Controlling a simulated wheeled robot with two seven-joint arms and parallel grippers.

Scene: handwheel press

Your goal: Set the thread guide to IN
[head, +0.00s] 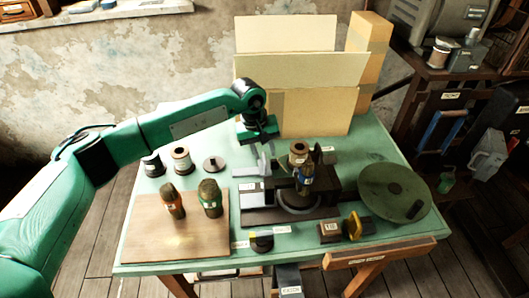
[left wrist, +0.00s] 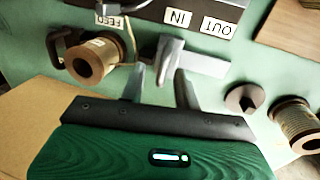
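The thread guide (left wrist: 170,52) is a grey upright fin on a pale flat bar (left wrist: 207,64), seen in the left wrist view. The fin stands beside the IN label (left wrist: 178,17), and the bar runs toward the OUT label (left wrist: 216,27). My left gripper (left wrist: 162,88) has its fingers apart, one on each side of the fin. I cannot tell whether either finger touches it. In the head view my left gripper (head: 262,150) points down at the guide, left of the dark press (head: 315,190). My right gripper is not in view.
A brown spool (left wrist: 93,60) stands near the FEED label (left wrist: 113,22). Another spool (head: 181,158) and a dark knobbed disc (head: 214,164) stand at the left. Cardboard panels (head: 300,75) rise behind. A wooden board (head: 190,232) and a green wheel (head: 393,190) flank the press.

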